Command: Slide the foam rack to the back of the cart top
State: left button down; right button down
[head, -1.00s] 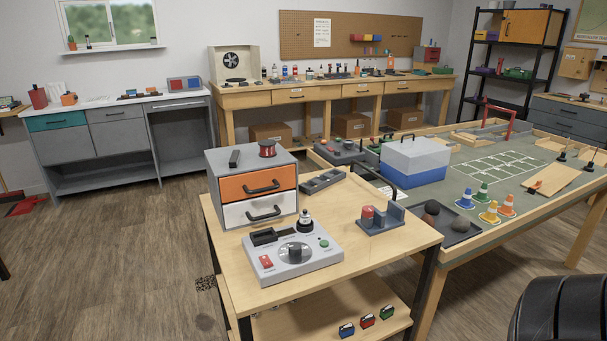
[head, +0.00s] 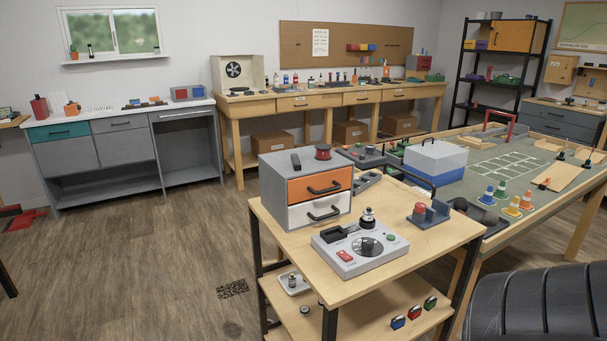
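The wooden cart top (head: 300,277) stands right of centre in the head view. Neither of my grippers shows in the view.
A drawer unit (head: 318,187) with orange and white drawers stands at the cart's back left. A grey control box (head: 360,250) sits in front. A white and blue case (head: 434,162) stands on the green-topped table behind. Open wooden floor (head: 150,270) lies left.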

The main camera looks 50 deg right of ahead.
aim_at(365, 181)
jog(key=i+j, duration=0.3)
jog(key=i, duration=0.2)
jog(key=i+j, duration=0.35)
jog(key=i, duration=0.15)
jog(key=i+z, duration=0.35)
jog(key=i, duration=0.3)
jog(key=i+z, duration=0.4)
jog(key=i, duration=0.25)
jog(key=i+z, duration=0.35)
jog(key=i+j+z, duration=0.15)
jog(key=z, duration=0.2)
jog(key=i+j+z, duration=0.2)
jog(key=i+z, duration=0.15)
